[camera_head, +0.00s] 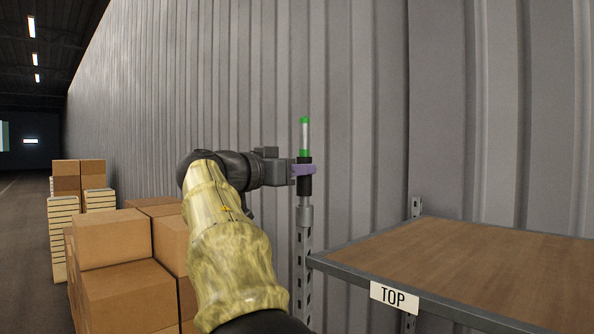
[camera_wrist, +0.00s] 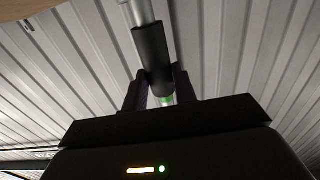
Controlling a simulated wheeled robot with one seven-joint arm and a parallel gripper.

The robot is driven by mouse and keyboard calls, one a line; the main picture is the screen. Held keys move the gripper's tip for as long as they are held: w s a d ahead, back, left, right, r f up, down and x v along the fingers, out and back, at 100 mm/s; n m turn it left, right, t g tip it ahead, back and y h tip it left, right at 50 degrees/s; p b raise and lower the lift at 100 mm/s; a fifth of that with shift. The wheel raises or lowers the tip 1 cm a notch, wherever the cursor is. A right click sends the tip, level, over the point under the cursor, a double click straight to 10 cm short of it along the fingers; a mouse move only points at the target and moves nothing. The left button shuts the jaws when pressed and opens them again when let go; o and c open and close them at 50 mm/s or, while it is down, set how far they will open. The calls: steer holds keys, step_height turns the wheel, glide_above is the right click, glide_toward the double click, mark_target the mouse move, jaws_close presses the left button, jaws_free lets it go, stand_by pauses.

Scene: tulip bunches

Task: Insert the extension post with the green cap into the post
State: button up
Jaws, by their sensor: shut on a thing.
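The extension post (camera_head: 305,136) is upright, with a green cap (camera_head: 304,119) on top, a pale tube and a black sleeve. My gripper (camera_head: 304,170) is shut on it at the black sleeve. The post (camera_head: 303,260) is the slotted grey upright at the shelf's left corner. The extension's grey lower end (camera_head: 305,216) lines up with the post's top and appears to meet it; I cannot tell whether it is inside. In the wrist view, the black sleeve (camera_wrist: 152,52) runs between the fingers (camera_wrist: 158,88), with a green part below.
A shelf with a brown board (camera_head: 500,255) and a TOP label (camera_head: 394,297) is at right. Another upright (camera_head: 416,206) stands behind. Cardboard boxes (camera_head: 113,240) are stacked at left. A corrugated wall (camera_head: 350,100) is close behind. The air above the shelf is clear.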

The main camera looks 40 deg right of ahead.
mark_target(301, 147)
steer(key=shift+f+b, duration=0.4)
steer(key=o, duration=1.1)
steer(key=shift+o, duration=0.2)
steer(key=shift+r, duration=0.15)
steer(key=shift+r+p, duration=1.85)
steer(key=shift+r, duration=0.55)
steer(key=shift+r, duration=0.1)
